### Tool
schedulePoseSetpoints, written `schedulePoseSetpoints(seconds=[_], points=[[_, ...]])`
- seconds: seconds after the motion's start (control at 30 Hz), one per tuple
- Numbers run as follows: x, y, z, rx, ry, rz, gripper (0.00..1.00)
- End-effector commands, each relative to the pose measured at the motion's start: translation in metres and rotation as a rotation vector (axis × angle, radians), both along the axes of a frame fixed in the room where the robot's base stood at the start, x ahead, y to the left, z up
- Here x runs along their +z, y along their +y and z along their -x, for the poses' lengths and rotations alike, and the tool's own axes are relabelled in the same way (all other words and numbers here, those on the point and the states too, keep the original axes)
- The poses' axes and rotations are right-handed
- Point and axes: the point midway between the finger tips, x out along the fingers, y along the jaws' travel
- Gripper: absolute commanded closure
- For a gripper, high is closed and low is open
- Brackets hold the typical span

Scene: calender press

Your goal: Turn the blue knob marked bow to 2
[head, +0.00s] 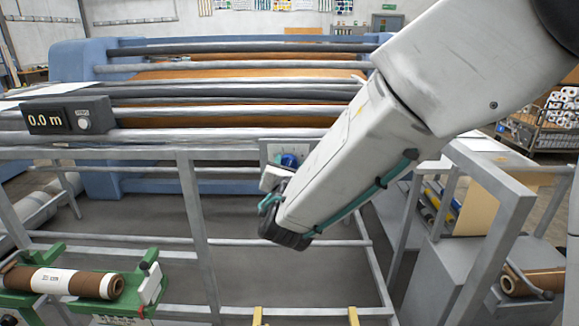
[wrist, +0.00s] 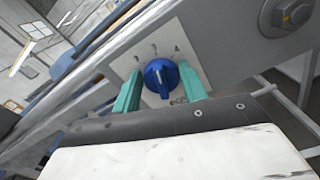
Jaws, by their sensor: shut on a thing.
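The blue knob (wrist: 160,77) sits on a pale square plate (wrist: 190,52) in the wrist view, with small marks around its upper side and partly hidden lettering below. The marks are too small to read surely, and I cannot tell which one the knob is set to. In the head view the knob (head: 289,160) shows on a grey panel, just beyond my gripper (head: 272,192). In the wrist view the teal fingers of my gripper (wrist: 160,88) stand on the left and right of the knob, shut on it.
A grey rail frame (head: 195,215) stands before the press rollers (head: 230,92). A display box (head: 68,115) reading 0.0 m is at the left. A brown roll (head: 75,282) lies on a green stand at lower left. A large bolt (wrist: 292,14) is right of the knob.

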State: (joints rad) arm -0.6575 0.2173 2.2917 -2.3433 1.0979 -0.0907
Motion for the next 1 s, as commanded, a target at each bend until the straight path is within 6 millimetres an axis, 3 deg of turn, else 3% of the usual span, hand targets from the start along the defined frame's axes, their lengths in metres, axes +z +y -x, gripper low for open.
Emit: schedulePoseSetpoints(seconds=[0.27, 1.0], points=[[-0.0001, 0.0005, 0.0003, -0.001, 0.003, 0.079, 0.8], [-0.0003, 0.0052, 0.0003, 0.0, 0.021, 0.6, 0.8]])
